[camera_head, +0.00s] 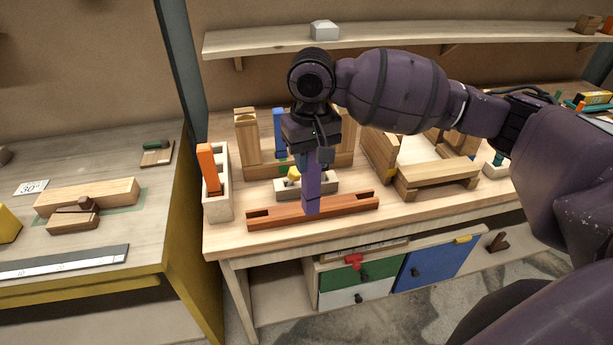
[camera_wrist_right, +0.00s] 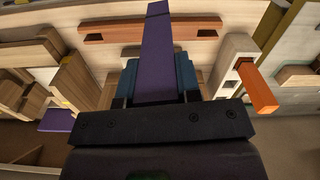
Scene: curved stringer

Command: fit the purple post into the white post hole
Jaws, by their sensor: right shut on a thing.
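My right gripper (camera_head: 311,160) is shut on the purple post (camera_head: 312,190) and holds it roughly upright, pointing down. In the head view the post's lower end overlaps the middle of the red-brown stringer (camera_head: 355,203); I cannot tell if they touch. My left gripper is out of view.
A pale block (camera_head: 325,187) with a yellow piece lies behind the post. Wooden frames (camera_head: 248,145) and a blue upright (camera_head: 279,130) stand farther back. A wooden rack (camera_head: 435,175) stands right. Drawers (camera_head: 365,280) are below the bench. The front bench strip is clear.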

